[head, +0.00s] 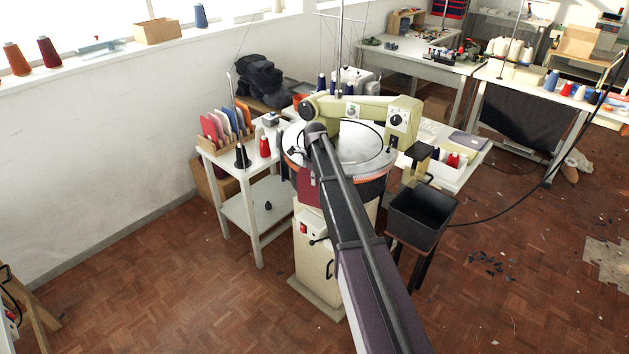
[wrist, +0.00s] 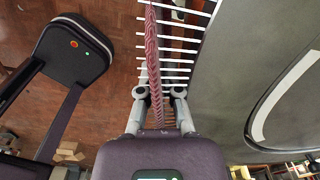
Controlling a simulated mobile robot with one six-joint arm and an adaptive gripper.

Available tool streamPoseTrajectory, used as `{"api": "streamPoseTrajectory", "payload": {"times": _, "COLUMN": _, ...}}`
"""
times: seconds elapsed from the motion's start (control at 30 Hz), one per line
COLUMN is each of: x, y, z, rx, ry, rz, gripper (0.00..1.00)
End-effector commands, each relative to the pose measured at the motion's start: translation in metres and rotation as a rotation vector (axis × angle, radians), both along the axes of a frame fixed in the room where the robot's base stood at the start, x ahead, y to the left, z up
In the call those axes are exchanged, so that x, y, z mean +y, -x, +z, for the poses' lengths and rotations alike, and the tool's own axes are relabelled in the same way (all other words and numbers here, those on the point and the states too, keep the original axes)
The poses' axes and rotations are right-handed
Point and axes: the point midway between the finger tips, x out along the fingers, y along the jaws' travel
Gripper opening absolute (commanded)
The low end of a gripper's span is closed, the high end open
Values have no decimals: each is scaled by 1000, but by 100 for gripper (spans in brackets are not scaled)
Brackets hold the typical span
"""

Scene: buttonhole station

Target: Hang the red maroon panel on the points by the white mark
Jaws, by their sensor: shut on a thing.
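The maroon knitted panel (wrist: 152,50) shows almost edge-on in the wrist view, as a narrow strip running up from between my fingertips. My gripper (wrist: 160,94) is shut on it, one grey finger on each side. In the head view part of the panel (head: 309,188) hangs below the dial's rim, left of my arm. White points (wrist: 178,61) stick out from the dial (wrist: 230,80) in a row. They show on both sides of the strip; I cannot tell whether they pass through it. My arm hides the gripper in the head view.
The machine's cream head (head: 375,110) spans the dial. A black bin (head: 420,210) stands to the right. A white side table (head: 245,178) with a rack of coloured panels (head: 222,130) and cones is to the left.

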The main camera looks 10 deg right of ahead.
Motion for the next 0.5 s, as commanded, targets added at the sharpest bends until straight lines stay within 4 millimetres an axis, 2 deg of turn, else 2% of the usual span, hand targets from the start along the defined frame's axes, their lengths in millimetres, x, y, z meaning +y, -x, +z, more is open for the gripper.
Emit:
{"api": "streamPoseTrajectory", "payload": {"times": 0.4, "x": -2, "y": -2, "z": 0, "rx": -2, "ry": 1, "rz": 0, "gripper": 0}}
{"api": "streamPoseTrajectory", "payload": {"times": 0.5, "x": -2, "y": -2, "z": 0, "rx": -2, "ry": 1, "rz": -1, "gripper": 31}}
